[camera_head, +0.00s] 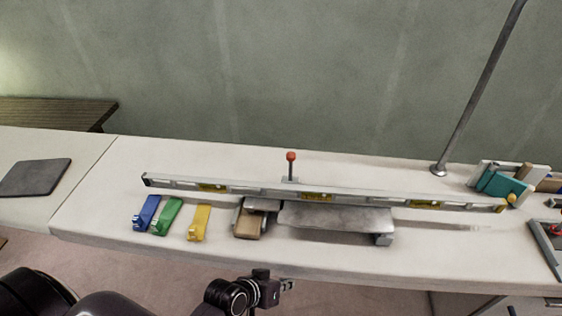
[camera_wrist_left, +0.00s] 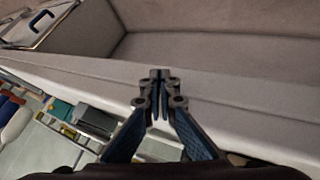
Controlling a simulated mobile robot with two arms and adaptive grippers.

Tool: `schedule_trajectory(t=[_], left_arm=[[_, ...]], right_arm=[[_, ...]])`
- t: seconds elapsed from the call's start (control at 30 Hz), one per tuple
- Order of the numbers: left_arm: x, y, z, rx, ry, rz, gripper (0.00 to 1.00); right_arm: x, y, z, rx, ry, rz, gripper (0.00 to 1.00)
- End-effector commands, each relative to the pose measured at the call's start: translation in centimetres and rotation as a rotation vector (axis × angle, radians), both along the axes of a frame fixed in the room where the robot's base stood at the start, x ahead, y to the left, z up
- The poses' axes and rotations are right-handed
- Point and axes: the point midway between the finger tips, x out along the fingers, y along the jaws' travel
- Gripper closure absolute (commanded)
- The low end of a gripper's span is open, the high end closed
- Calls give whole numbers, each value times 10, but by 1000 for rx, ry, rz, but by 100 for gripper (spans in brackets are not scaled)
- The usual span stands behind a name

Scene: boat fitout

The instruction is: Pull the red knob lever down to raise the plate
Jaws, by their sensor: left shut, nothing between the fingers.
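The red knob lever (camera_head: 291,157) stands upright behind the long level, near the middle of the white counter. The grey plate (camera_head: 338,217) lies in front of the level, low over the counter, to the right of a small tan block (camera_head: 248,222). My left gripper (camera_head: 288,285) is in front of the counter's near edge, below and well apart from the lever and plate. In the left wrist view my left gripper (camera_wrist_left: 158,78) has its fingers together with nothing between them. My right gripper is not in view.
A long spirit level (camera_head: 380,198) lies across the counter in front of the lever. Blue, green and yellow clamps (camera_head: 168,216) lie at left. A grey post (camera_head: 475,100) and a rack of coloured items (camera_head: 505,183) stand at right. The left counter holds a dark pad (camera_head: 36,177).

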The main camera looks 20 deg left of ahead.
Motion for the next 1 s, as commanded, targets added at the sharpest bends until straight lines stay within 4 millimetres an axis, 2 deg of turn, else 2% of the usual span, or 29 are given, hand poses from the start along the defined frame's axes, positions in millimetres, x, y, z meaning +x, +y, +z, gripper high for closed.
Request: schedule_trajectory(t=[0.03, 0.23, 0.37, 0.53, 0.67, 0.8, 1.0], left_arm=[[5, -2, 16, -17, -22, 0, 100], [17, -12, 71, -74, -91, -8, 100], [51, -13, 90, -200, -176, 81, 100], [99, -1, 123, -396, -308, 239, 100], [133, 24, 149, -559, -411, 393, 100], [162, 62, 172, -729, -513, 576, 100], [183, 118, 188, -917, -623, 817, 100]], right_arm=[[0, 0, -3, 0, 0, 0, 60], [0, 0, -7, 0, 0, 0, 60], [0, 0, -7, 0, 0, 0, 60], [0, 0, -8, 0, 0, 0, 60], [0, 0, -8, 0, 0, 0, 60], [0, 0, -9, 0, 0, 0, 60], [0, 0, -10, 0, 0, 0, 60]])
